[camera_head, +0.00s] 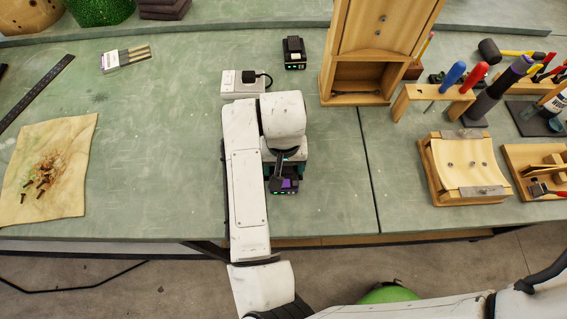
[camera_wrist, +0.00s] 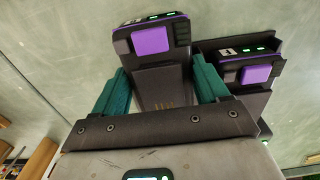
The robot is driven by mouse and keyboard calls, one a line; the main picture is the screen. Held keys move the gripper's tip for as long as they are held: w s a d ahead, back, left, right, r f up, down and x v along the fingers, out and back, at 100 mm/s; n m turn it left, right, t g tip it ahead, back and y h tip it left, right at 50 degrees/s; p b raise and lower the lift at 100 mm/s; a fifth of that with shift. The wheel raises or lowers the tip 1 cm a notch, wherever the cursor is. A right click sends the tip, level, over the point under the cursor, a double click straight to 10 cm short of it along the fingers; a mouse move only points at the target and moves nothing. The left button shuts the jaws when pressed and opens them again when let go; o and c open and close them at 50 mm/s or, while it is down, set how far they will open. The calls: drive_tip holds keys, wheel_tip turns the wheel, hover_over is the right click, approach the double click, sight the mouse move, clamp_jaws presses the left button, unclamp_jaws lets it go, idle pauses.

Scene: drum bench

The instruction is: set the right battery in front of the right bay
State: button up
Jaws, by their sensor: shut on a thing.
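My gripper (camera_head: 285,172) is over the bench, right of the middle of its left section, mostly hidden under my arm in the head view. In the wrist view its two teal fingers (camera_wrist: 163,85) are shut on a dark battery with a purple block (camera_wrist: 151,40) and small green lights. Beside it, to the right in that view, a second dark unit with a purple block (camera_wrist: 256,74) and green lights sits in a dark holder. In the head view only a bit of purple and green lights (camera_head: 287,185) shows below the gripper. I cannot tell whether the held battery touches the bench.
A small black device with green lights (camera_head: 294,53) stands farther back. A white power strip (camera_head: 240,84) with a black plug lies beside my arm. A wooden cabinet (camera_head: 375,45) stands behind to the right. A stained cloth (camera_head: 62,145) lies left; bench between is clear.

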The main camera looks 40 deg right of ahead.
drive_tip(key=shift+f, duration=0.2)
drive_tip(key=o, duration=1.5)
drive_tip(key=shift+r, duration=0.1)
drive_tip(key=shift+o, duration=0.2)
wheel_tip(320, 180, up, 12)
drive_tip(key=shift+r, duration=0.15)
